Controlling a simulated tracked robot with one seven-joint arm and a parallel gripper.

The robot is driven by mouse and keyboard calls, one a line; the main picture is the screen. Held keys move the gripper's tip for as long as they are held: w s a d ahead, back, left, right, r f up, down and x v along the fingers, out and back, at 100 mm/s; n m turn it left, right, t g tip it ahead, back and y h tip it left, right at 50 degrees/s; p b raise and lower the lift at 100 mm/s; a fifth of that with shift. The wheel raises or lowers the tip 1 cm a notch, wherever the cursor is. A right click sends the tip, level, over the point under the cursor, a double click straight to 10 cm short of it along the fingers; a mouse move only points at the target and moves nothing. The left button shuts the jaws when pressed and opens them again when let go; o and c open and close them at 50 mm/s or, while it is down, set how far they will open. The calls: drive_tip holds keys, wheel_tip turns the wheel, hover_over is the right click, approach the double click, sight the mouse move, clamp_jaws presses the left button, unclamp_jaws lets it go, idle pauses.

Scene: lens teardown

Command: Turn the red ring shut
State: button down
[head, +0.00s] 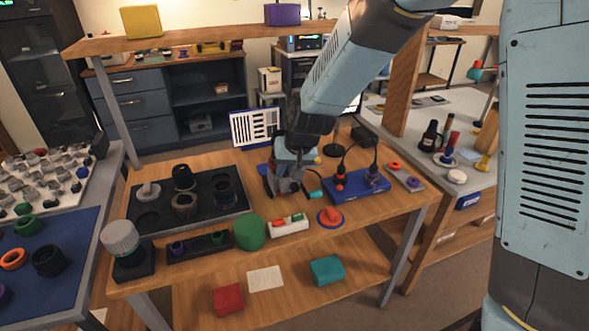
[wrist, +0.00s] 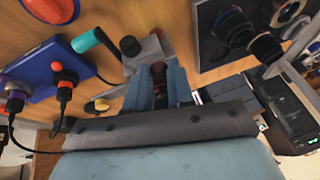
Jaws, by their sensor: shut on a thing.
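My gripper (head: 291,168) is over a grey holder (head: 292,185) near the middle of the wooden bench, pointing down. In the wrist view its two blue-grey fingers (wrist: 160,72) are closed around a narrow dark piece. A dull red-brown band, which looks like the red ring (wrist: 158,86), shows between them. The fingers hide most of it, so I cannot tell how far it is turned. The holder, with a black knob (wrist: 130,46) and a teal handle (wrist: 86,41), is just beyond the fingertips. In the head view the ring is hidden behind my gripper.
A blue box (head: 357,186) with two corded tools stands right of the holder. A black tray (head: 147,219) with lens parts lies left. A shelf (head: 190,38) spans above.

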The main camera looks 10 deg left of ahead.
drive_tip(key=shift+s+a+m+t+h, duration=0.2)
drive_tip(key=shift+a+m+t+h, duration=0.1)
drive_tip(key=shift+a+m, duration=0.4)
drive_tip(key=shift+m, duration=0.3)
drive_tip(key=shift+d, duration=0.1)
drive_tip(key=c, duration=1)
unclamp_jaws()
drive_tip(key=v, duration=1.3)
drive_tip(key=shift+s+d+r, duration=0.1)
drive_tip(key=shift+r, duration=0.2)
drive_tip(key=shift+d, duration=0.1)
